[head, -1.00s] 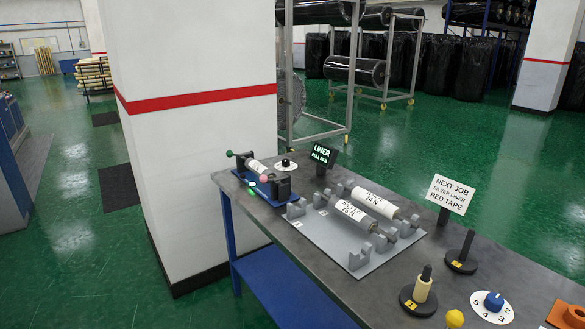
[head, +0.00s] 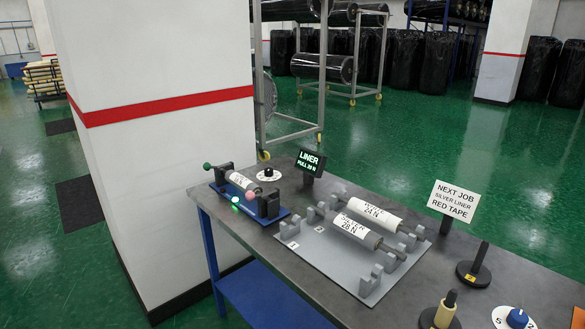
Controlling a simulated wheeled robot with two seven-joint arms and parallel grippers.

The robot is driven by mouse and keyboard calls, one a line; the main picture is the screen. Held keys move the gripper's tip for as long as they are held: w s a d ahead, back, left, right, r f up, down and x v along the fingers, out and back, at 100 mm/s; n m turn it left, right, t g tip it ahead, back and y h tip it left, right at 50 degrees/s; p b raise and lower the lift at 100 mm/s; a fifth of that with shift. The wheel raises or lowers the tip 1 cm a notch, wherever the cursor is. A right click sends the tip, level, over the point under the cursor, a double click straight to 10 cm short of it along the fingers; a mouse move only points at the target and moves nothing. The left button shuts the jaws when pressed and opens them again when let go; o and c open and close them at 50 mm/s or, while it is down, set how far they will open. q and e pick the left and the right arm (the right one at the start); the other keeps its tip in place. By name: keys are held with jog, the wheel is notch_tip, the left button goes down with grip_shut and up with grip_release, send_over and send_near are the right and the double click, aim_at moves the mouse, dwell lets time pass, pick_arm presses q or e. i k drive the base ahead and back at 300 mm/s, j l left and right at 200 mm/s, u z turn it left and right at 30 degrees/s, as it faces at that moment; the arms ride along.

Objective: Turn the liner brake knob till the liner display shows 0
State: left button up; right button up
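The liner display (head: 311,163) is a small black sign at the back left of the table. It shows green text, "LINER" over a pull value in N that looks like 20 or 28. A white round dial with a black knob (head: 268,174) sits beside it, just behind the blue roll holder (head: 262,219). A second dial with a blue knob (head: 517,318) is at the lower right. Neither of my grippers is in view.
A grey plate (head: 312,262) holds two labelled rolls, one reading "28 N" (head: 350,228) and one "24 N" (head: 374,212). A "NEXT JOB SILVER LINER RED TAPE" sign (head: 453,200) and two upright spindles stand right. A white pillar (head: 160,160) rises left of the table.

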aim_at(269, 172)
jog(key=i+j+z, duration=0.1)
jog(key=j, duration=0.2)
jog(key=i+j+z, duration=0.1)
jog(key=j, duration=0.25)
jog(key=i+j, duration=0.2)
jog(key=j, duration=0.15)
jog(key=i+j+z, duration=0.15)
jog(key=j, duration=0.2)
jog(key=i+j+z, duration=0.1)
jog(key=j, duration=0.25)
